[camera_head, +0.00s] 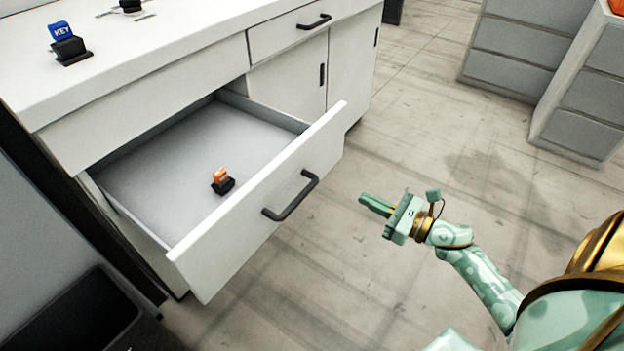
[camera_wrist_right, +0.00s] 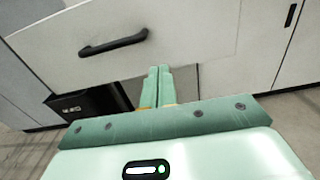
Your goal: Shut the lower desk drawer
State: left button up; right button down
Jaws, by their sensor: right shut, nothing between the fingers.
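The lower desk drawer (camera_head: 255,222) is pulled well out of the white desk. A dark bar handle (camera_head: 290,196) is on its front. A small orange and black object (camera_head: 222,181) lies inside the drawer. My right gripper (camera_head: 366,202) is to the right of the drawer front, apart from it, with its fingers pointing left toward the drawer. Its fingers are together and empty. In the right wrist view the shut fingers (camera_wrist_right: 157,88) point toward the drawer front (camera_wrist_right: 190,40), with the handle (camera_wrist_right: 113,42) to their upper left. My left gripper is not in view.
A shut upper drawer (camera_head: 300,28) and cabinet doors (camera_head: 345,70) are beyond. Grey cabinets (camera_head: 520,45) stand at the upper right. The floor (camera_head: 410,130) between is clear.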

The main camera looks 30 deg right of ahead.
pick_arm(q)
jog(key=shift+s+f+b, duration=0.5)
jog(key=shift+b, duration=0.15)
pick_arm(e)
jog(key=x, duration=1.4)
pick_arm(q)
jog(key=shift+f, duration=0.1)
